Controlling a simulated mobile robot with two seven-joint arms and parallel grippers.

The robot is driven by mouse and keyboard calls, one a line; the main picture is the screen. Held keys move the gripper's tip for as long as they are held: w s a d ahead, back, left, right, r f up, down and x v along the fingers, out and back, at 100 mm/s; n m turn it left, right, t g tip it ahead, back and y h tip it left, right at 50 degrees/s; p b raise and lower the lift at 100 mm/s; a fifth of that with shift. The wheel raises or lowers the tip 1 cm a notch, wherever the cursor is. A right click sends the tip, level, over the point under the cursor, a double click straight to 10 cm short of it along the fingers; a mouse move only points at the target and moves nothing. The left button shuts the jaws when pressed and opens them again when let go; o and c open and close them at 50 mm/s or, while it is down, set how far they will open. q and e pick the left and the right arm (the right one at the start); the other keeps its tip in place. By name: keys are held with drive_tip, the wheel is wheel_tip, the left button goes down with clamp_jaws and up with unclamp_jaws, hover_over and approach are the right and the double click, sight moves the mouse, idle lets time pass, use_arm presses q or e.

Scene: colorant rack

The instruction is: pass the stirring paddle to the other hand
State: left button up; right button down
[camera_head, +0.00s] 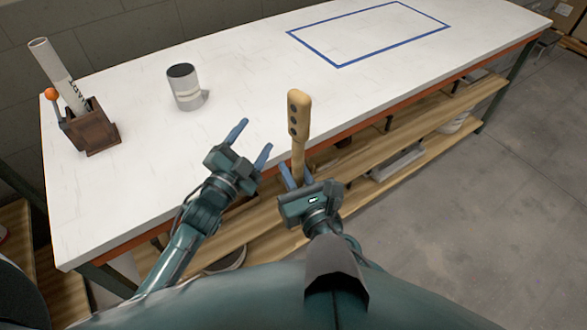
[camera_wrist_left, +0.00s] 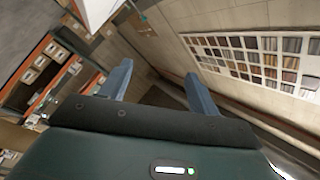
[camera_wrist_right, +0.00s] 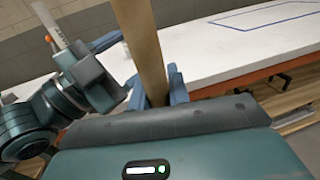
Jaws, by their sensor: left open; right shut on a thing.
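The right wrist view shows the paddle (camera_wrist_right: 142,45) between the blue fingers of that gripper (camera_wrist_right: 153,92). My left gripper (camera_head: 251,145) is open and empty, to the left of the paddle and apart from it. In the left wrist view its fingers (camera_wrist_left: 157,88) are spread with nothing between them. The paddle's lowest end is hidden by my right gripper.
The white worktop (camera_head: 240,75) lies ahead of both grippers. It carries a grey can (camera_head: 184,88), a brown holder (camera_head: 92,130) with a white tube (camera_head: 57,75) and an orange-knobbed stick, and a blue-outlined rectangle (camera_head: 340,66). Wooden shelves (camera_head: 420,135) are below. The worktop's centre is clear.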

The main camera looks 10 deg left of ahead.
use_arm(q)
drive_tip(key=s+f+n+g+y, duration=0.1)
drive_tip(key=s+f+n+g, duration=0.3)
drive_tip(key=s+f, duration=0.5)
drive_tip(key=s+a+f+n+g+y, duration=0.1)
drive_tip(key=s+f+n+g, duration=0.3)
drive_tip(key=s, duration=0.9)
wheel_tip(320, 180, down, 5)
drive_tip(key=n+y, duration=0.1)
drive_tip(key=n, duration=0.2)
drive_tip(key=shift+s+a, duration=0.2)
drive_tip(key=shift+a, duration=0.05)
